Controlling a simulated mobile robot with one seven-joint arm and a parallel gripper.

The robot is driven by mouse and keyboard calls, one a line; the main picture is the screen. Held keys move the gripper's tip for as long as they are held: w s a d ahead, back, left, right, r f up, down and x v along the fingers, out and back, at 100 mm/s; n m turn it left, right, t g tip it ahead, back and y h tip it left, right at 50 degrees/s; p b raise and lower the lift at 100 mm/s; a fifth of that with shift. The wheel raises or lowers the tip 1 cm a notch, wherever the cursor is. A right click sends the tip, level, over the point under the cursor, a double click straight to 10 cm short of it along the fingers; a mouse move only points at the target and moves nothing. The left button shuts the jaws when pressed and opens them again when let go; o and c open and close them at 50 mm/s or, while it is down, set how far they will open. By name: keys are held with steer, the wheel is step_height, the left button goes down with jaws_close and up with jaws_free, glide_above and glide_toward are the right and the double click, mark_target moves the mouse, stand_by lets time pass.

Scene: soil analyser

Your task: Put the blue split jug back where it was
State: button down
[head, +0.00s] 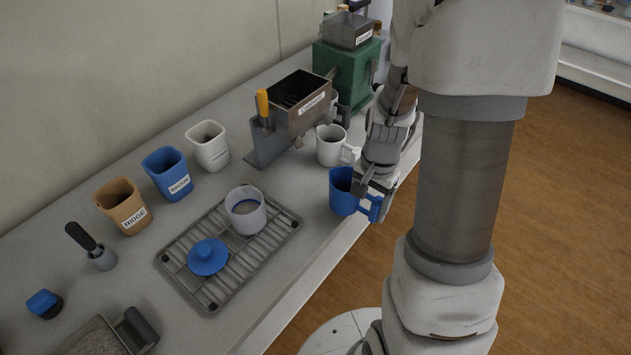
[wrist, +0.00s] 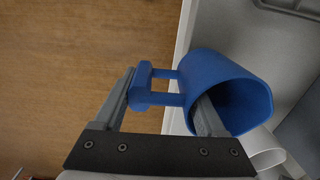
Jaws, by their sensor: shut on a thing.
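The blue split jug (head: 342,193) is at the bench's front edge in the head view, with its handle towards the right. My gripper (head: 372,187) is shut on it from the handle side. In the wrist view the jug (wrist: 222,80) lies across the picture, its handle between the fingers of my gripper (wrist: 166,86). The left finger is at the handle's outer bar and the right finger overlaps the jug's rim. I cannot tell whether the jug's base touches the bench.
A white jug (head: 329,146) stands just behind the blue jug, near the grey crusher-like machine (head: 300,103). A wire rack (head: 172,258) holds a blue lid (head: 208,257) and a pale cup (head: 245,213). Brown (head: 122,207), blue (head: 167,174) and white (head: 208,147) labelled cups line the wall side.

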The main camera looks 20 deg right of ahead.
steer(key=w+a, duration=0.3)
steer(key=w, duration=0.2)
steer(key=w+a, duration=0.2)
steer(key=shift+w+a+p, duration=0.3)
steer(key=shift+w, duration=0.1)
steer(key=shift+w+a, duration=0.85)
steer(key=shift+w, duration=0.3)
steer(key=shift+f, duration=0.75)
steer(key=shift+f, duration=0.1)
steer(key=shift+f, duration=0.15)
steer(key=shift+c, duration=1.1)
jaws_free()
